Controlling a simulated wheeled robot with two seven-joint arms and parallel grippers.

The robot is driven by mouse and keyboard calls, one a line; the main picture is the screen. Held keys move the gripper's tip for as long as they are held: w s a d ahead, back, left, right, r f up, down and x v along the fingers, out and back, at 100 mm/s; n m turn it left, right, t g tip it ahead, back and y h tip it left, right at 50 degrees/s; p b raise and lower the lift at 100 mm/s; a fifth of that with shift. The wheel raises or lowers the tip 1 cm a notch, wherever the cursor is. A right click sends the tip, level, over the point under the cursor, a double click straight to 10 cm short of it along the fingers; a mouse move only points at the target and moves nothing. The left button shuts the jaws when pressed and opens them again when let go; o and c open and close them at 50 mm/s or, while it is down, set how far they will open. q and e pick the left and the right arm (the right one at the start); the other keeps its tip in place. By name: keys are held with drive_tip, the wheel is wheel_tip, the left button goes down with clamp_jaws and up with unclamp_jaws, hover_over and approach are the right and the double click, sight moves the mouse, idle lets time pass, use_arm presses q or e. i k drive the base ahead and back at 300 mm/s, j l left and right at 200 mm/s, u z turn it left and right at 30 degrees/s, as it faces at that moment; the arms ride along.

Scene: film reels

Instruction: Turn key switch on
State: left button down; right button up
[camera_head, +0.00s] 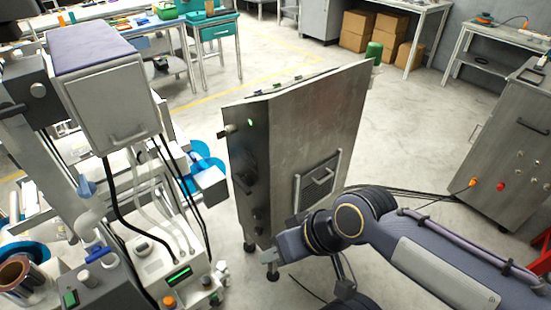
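A grey metal cabinet (300,125) stands in the middle of the view. Its narrow left face carries a small green light near the top, a handle and dark knob-like fittings (258,196) lower down. I cannot tell which fitting, if any, is the key switch. My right gripper (270,266) is at the cabinet's lower front edge, below those fittings. Its fingers are small and partly turned away, so I cannot tell whether they are open or touching the cabinet. My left gripper is not in view.
A film machine (112,100) with black cables and a control box (165,258) stands close on the left. A film reel (22,275) is at the lower left. Another grey cabinet (505,135) with red and orange buttons is at the right. Open floor (415,140) lies between the cabinets.

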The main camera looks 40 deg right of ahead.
sight(223, 133)
drive_tip(key=l+u, duration=0.35)
drive_tip(key=k+l+u, duration=0.1)
drive_tip(key=l+u, duration=0.25)
drive_tip(key=l, duration=0.15)
drive_tip(key=k+l, duration=0.1)
drive_tip(key=l, duration=0.35)
drive_tip(key=k+l+u, duration=0.15)
drive_tip(key=l, duration=0.25)
drive_tip(key=k+l, duration=0.1)
drive_tip(key=l, duration=0.35)
drive_tip(key=k+l+u, duration=0.1)
drive_tip(key=l, duration=0.3)
drive_tip(key=k+l, duration=0.2)
drive_tip(key=l, duration=0.25)
drive_tip(key=k+l+u, duration=0.15)
drive_tip(key=l, duration=0.25)
drive_tip(key=k+l, duration=0.15)
drive_tip(key=l, duration=0.2)
drive_tip(key=k+l, duration=0.15)
drive_tip(key=l, duration=0.15)
drive_tip(key=k+l, duration=0.15)
drive_tip(key=l, duration=0.2)
drive_tip(key=k+l, duration=0.15)
drive_tip(key=l, duration=0.2)
